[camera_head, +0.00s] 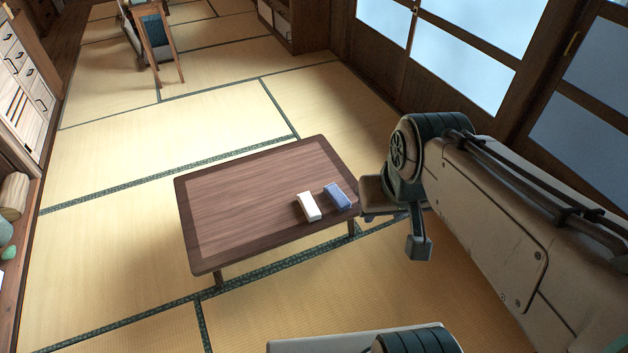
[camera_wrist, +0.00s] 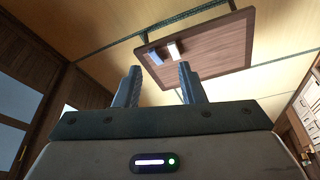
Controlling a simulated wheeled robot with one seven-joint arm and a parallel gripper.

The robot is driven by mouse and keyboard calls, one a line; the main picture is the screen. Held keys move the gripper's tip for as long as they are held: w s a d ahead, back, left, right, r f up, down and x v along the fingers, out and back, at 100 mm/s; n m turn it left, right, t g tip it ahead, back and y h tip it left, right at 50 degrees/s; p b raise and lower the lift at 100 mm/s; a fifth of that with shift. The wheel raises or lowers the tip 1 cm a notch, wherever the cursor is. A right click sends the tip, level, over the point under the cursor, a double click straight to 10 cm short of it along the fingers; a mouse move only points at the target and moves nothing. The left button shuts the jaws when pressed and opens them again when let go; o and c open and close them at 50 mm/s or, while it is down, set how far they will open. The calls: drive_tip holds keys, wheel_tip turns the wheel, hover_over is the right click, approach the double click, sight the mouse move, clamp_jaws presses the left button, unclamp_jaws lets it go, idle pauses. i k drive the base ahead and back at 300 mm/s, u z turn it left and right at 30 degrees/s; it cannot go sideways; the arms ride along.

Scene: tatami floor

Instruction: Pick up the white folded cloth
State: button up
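The white folded cloth (camera_head: 308,206) lies on the low wooden table (camera_head: 235,208), near its right end. In the wrist view the white cloth (camera_wrist: 173,50) shows small, beyond and slightly right of the space between my fingers. A blue folded cloth (camera_head: 338,196) lies just right of it in the head view; the blue cloth also shows in the wrist view (camera_wrist: 154,57). My gripper (camera_wrist: 158,70) is open with nothing between its fingers. It is off the table's right side, apart from both cloths.
The table top is otherwise bare. Tatami floor (camera_head: 130,268) is open around the table. Glazed doors (camera_head: 460,55) stand along the right, drawers (camera_head: 22,85) along the left wall. A wooden chair (camera_head: 155,45) stands at the back.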

sight(311, 211)
drive_tip(key=z, duration=0.2)
drive_tip(key=i, duration=1.75)
drive_tip(key=z, duration=0.2)
